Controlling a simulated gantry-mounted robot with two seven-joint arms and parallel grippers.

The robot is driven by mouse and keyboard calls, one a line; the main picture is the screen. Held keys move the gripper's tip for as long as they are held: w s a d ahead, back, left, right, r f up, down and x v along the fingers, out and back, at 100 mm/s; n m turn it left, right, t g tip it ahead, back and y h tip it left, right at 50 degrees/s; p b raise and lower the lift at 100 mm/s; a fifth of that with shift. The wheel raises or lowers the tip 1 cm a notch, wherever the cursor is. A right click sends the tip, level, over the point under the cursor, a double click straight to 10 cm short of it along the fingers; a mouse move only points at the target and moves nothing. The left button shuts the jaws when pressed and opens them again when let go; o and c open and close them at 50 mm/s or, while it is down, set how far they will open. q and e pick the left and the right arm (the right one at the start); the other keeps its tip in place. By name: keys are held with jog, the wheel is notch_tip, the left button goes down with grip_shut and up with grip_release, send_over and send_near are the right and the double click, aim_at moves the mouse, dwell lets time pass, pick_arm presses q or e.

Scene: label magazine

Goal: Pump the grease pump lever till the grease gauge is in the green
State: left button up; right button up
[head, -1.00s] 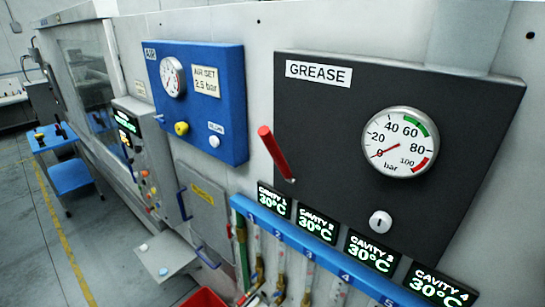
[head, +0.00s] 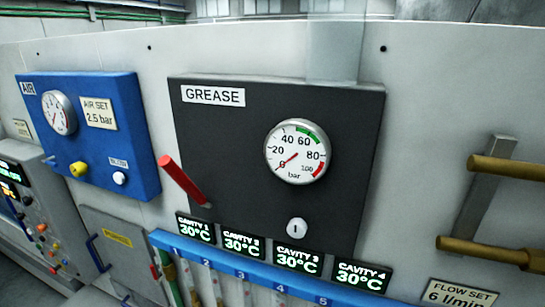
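The grease pump lever (head: 181,178) has a red grip and slants up to the left from its pivot at the lower left of the black grease panel (head: 230,130). The grease gauge (head: 297,152) is a round white dial on that panel, marked in bar. Its needle points to the lower left, at about 0. The green band lies at the top, around 60, and a red band lies near 100. Neither of my grippers shows in the head view, and nothing touches the lever.
The blue air panel (head: 118,150) with its own gauge (head: 59,113) is to the left. Below the grease panel are several cavity displays (head: 243,240) and a blue rail (head: 262,273). Brass-coloured pipes (head: 487,250) stick out at the right. A white knob (head: 297,229) sits below the gauge.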

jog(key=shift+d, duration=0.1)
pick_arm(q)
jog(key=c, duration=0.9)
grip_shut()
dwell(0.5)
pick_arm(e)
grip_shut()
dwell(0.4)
